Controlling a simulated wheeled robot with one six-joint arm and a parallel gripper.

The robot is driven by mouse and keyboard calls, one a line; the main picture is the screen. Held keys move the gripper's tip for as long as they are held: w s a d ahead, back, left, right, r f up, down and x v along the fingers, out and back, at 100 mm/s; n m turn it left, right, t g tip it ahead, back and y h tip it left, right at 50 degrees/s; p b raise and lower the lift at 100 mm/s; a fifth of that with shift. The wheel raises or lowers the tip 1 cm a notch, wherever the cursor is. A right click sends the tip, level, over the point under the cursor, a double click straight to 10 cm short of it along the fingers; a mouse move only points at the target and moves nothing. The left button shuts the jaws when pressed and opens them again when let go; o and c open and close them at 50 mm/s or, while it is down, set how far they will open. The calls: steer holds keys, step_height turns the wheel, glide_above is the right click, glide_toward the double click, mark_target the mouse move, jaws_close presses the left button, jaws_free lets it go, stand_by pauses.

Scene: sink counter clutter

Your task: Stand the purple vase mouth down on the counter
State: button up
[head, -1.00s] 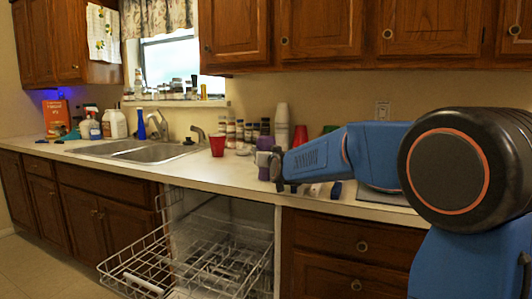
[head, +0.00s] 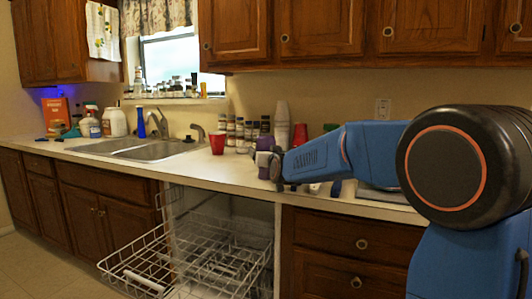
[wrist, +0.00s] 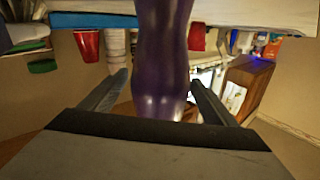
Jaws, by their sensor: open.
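The purple vase (head: 265,143) stands on the counter in the head view, partly hidden by my gripper (head: 277,167). In the wrist view, where the scene appears upside down, the vase (wrist: 161,65) fills the middle. It runs from the top edge of the picture down towards my palm. My gripper (wrist: 159,82) is open, with one finger on each side of the vase and narrow gaps showing. The vase's far end is cut off, and I cannot tell which end is its mouth.
A red cup (head: 217,143) and several spice jars (head: 240,133) stand left of and behind the vase. Stacked pale cups (head: 282,125) and another red cup (head: 300,134) are behind my arm. The sink (head: 150,150) lies left. An open dishwasher rack (head: 200,262) juts out below the counter.

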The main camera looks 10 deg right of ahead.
steer(key=s, duration=1.7)
steer(key=shift+s+d, duration=0.2)
steer(key=shift+d, duration=0.05)
steer(key=s+d+f+g, duration=0.2)
steer(key=s+f+g, duration=0.2)
steer(key=s+f, duration=0.4)
steer(key=s+d+f+g, duration=0.2)
steer(key=s+f, duration=0.7)
steer(key=s, duration=0.9)
steer(key=s+d+f+n+g, duration=0.1)
steer(key=s+d+f+g, duration=0.1)
steer(key=s+f+g, duration=0.5)
steer(key=s+f, duration=0.2)
steer(key=s, duration=0.4)
steer(key=shift+s+d, duration=0.25)
